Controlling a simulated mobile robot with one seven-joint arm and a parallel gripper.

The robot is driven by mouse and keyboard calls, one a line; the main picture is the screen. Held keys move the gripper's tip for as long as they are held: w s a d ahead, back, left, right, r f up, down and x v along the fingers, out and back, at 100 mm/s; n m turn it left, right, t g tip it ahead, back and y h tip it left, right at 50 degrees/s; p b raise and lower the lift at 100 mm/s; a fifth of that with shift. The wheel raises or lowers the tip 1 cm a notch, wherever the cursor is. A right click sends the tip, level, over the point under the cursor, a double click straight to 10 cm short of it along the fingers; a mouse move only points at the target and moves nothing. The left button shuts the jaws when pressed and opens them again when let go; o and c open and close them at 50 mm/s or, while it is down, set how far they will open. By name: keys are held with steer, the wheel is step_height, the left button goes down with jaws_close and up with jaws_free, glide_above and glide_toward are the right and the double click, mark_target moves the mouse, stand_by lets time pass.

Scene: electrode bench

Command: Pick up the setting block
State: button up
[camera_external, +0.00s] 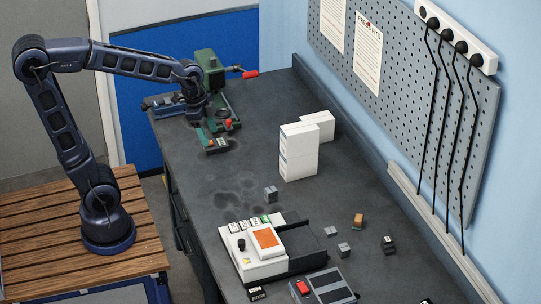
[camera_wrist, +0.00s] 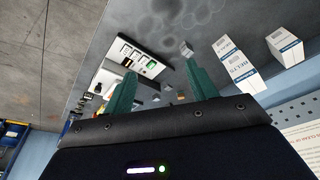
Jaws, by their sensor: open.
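Several small blocks lie on the dark bench, and I cannot tell for sure which is the setting block. A grey metal cube (camera_external: 271,193) lies alone left of the white boxes; a similar cube (camera_wrist: 186,48) shows just beyond the right fingertip in the wrist view. Two more grey cubes (camera_external: 344,249) (camera_external: 331,231) and an orange-brown block (camera_external: 358,220) lie to the right of the white instrument. My gripper (camera_wrist: 160,72) is open with green fingers and nothing between them. In the external view its end is at the bench's far left, well away from the blocks.
White boxes (camera_external: 298,153) stand mid-bench. A white instrument with an orange panel (camera_external: 268,239) and a grey device (camera_external: 325,288) are at the front. A green machine with a red handle (camera_external: 209,70) stands beside my wrist. A pegboard with hanging cables (camera_external: 400,110) lines the right wall.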

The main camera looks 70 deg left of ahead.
steer(key=w+f+m+g+h, duration=0.1)
steer(key=w+f+m+h, duration=0.1)
steer(key=w+f+m, duration=0.55)
steer(key=m+g, duration=0.1)
steer(key=m, duration=0.1)
glide_toward(271, 190)
steer(key=shift+h, duration=0.5)
step_height(271, 190, down, 5)
steer(key=shift+w+d+f, duration=0.1)
steer(key=shift+w+d, duration=0.05)
steer(key=shift+d+x, duration=0.15)
steer(key=shift+x, duration=1.2)
steer(key=shift+d+x, duration=0.1)
steer(key=shift+x, duration=1.2)
steer(key=shift+c, duration=0.5)
steer(key=c, duration=1.1)
jaws_close()
steer(key=shift+r, duration=0.3)
